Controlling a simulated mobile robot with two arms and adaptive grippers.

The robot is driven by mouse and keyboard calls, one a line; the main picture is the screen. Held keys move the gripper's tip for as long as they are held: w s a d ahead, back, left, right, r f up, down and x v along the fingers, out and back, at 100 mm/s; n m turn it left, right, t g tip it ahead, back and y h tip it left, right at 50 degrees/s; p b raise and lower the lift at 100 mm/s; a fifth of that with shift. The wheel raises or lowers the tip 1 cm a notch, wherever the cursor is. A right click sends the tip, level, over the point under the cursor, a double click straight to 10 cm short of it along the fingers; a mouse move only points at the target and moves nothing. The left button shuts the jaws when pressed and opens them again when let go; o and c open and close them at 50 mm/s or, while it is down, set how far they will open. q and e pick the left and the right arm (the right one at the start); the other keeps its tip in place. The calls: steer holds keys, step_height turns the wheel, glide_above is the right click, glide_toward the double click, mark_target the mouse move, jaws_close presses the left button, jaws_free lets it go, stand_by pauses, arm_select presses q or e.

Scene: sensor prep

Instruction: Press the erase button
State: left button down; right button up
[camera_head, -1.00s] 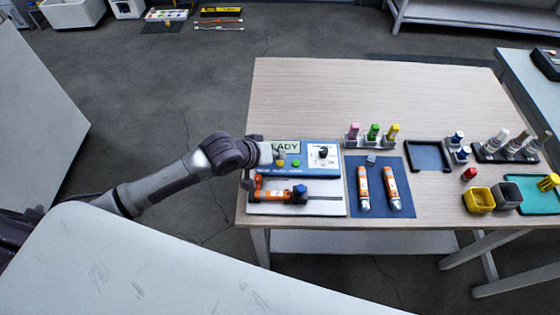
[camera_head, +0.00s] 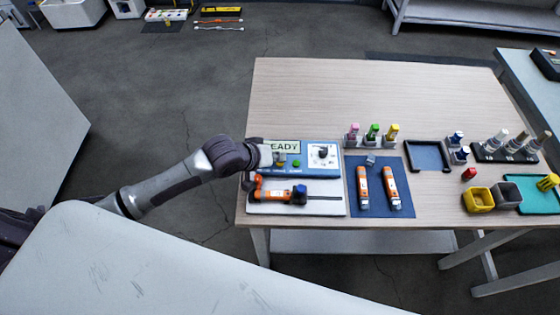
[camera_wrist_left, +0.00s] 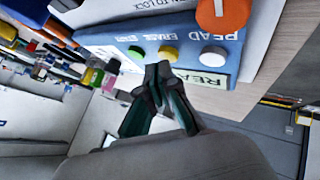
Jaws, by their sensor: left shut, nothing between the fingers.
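The blue panel (camera_head: 310,171) with a READY display (camera_head: 285,147) stands at the left of the wooden table. In the left wrist view it carries a white button (camera_wrist_left: 213,56), a yellow button (camera_wrist_left: 167,53) and a green button (camera_wrist_left: 135,52). The label by the middle, yellow button seems to read ERASE. My left gripper (camera_wrist_left: 157,72) is shut and empty, its fingertips right at the yellow button; I cannot tell if they touch it. In the head view my left gripper (camera_head: 277,158) covers part of the panel's left side. My right gripper is out of view.
A white board with an orange tool (camera_head: 270,196) lies in front of the panel. A blue mat (camera_head: 379,205) with two orange pens is to its right. Several coloured bottles (camera_head: 373,131) stand in a rack behind. The table's back is clear.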

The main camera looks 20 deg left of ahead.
mark_target(278, 163)
arm_select(q)
steer(key=shift+f, duration=0.4)
stand_by(0.4)
steer(key=shift+r+p, duration=0.8)
steer(key=shift+p, duration=0.3)
step_height(278, 163, up, 5)
steer(key=p, duration=0.6)
steer(key=shift+r, duration=0.1)
stand_by(0.3)
